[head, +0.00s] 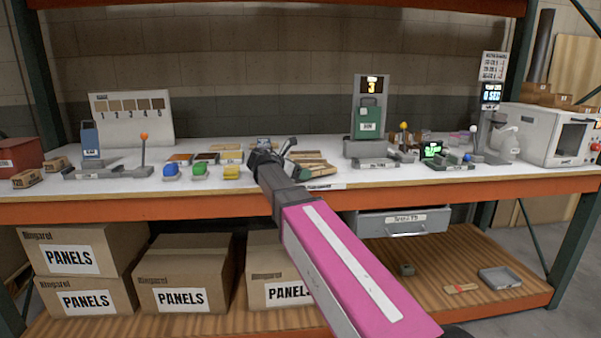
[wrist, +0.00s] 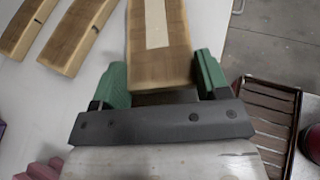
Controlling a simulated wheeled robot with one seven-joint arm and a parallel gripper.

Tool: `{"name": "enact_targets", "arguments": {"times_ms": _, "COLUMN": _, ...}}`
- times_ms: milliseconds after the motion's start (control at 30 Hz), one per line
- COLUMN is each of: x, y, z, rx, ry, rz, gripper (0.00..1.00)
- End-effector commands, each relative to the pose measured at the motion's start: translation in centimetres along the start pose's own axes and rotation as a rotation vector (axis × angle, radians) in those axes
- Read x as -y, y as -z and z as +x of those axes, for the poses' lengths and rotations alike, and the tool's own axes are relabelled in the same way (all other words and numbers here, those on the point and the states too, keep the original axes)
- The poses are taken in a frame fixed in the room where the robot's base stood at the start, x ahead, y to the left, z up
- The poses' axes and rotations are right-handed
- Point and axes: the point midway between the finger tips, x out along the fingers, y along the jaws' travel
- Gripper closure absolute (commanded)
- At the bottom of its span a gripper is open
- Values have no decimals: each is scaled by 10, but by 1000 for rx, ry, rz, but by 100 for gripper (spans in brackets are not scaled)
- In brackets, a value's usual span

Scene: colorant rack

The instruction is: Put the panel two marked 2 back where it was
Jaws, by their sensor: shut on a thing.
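In the wrist view the green fingers of my gripper (wrist: 163,78) are shut on a wooden panel (wrist: 178,68) with a pale strip along its top. The number on this panel cannot be read. Two similar wooden panels (wrist: 76,36) lie side by side to its left on the white tabletop, apart from my gripper. In the head view my gripper (head: 272,163) is over the middle of the bench, near its front edge, and my forearm hides part of the view. Wooden panels (head: 310,158) show just right of it; which one is held is unclear there.
A board with numbered swatches (head: 130,118) stands at the back left. Blue, green and yellow items (head: 200,170) lie left of my gripper. A green-and-grey machine (head: 369,120) stands to the right. A brown slatted tray (wrist: 272,115) lies beyond the table edge in the wrist view.

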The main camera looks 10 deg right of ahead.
Motion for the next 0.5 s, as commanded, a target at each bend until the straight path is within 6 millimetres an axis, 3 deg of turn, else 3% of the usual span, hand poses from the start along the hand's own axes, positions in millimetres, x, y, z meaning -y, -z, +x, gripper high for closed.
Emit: {"name": "enact_targets", "arguments": {"times_ms": 500, "x": 0, "y": 7, "z": 3, "rx": 1, "ry": 0, "rz": 1, "gripper": 61}}
